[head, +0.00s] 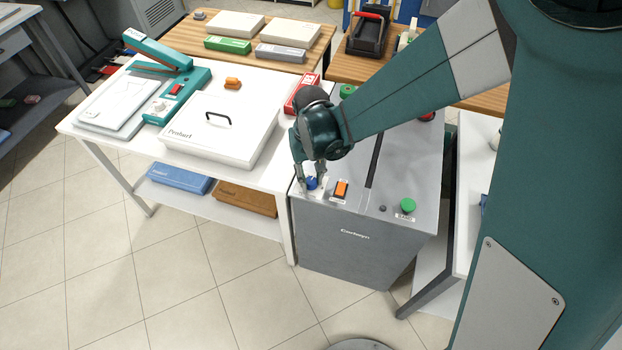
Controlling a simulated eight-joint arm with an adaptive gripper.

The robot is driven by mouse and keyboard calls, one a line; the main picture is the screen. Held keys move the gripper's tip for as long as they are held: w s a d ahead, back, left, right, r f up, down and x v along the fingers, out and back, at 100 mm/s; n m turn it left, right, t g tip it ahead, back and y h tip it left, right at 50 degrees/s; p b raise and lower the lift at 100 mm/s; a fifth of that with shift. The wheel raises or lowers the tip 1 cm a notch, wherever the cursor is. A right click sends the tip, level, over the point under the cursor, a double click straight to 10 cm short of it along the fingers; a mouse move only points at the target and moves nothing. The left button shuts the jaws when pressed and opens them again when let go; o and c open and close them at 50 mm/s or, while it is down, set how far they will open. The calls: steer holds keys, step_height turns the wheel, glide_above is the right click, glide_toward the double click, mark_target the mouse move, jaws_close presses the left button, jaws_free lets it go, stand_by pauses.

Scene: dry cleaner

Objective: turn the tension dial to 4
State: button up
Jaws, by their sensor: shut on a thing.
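The dial (312,183) is a small blue knob on the top front left corner of a grey metal machine marked "Cortego" (355,235). My gripper (311,180) points down over it and is shut on the knob. The fingers and the arm above hide part of the knob. The scale around it is too small to read, so I cannot tell its setting.
An orange rocker switch (341,189) sits just right of the dial. A green button (408,205) is further right, and a dark slot (375,160) runs between them. A white lidded box (221,130) stands on the white table to the left.

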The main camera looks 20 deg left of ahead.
mark_target(311, 180)
steer(key=m, duration=0.7)
steer(key=shift+b, duration=0.35)
steer(key=m, duration=0.4)
steer(key=shift+m, duration=2)
steer(key=o, duration=0.9)
steer(key=shift+r, duration=0.2)
steer(key=shift+r, duration=5.8)
